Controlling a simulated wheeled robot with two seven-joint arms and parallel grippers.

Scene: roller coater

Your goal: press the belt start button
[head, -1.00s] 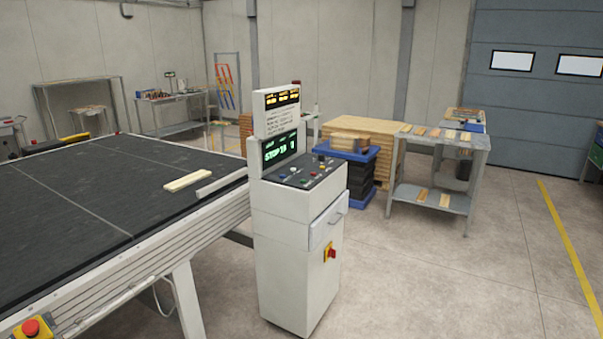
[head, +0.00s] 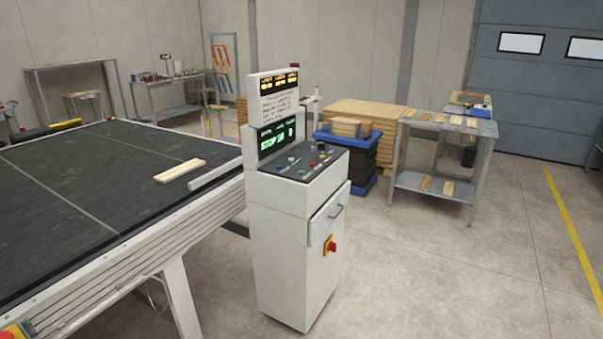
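A white control cabinet (head: 279,249) stands at the end of the conveyor. A green-lit display (head: 277,138) above the panel seems to read STOP. The black conveyor belt (head: 90,190) fills the left side, with a light wooden board (head: 180,171) lying on it. Neither of my grippers is in view.
A metal table (head: 436,182) with wood strips and a blue tray stack (head: 345,142) stand behind. The floor (head: 430,270) to the right is clear.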

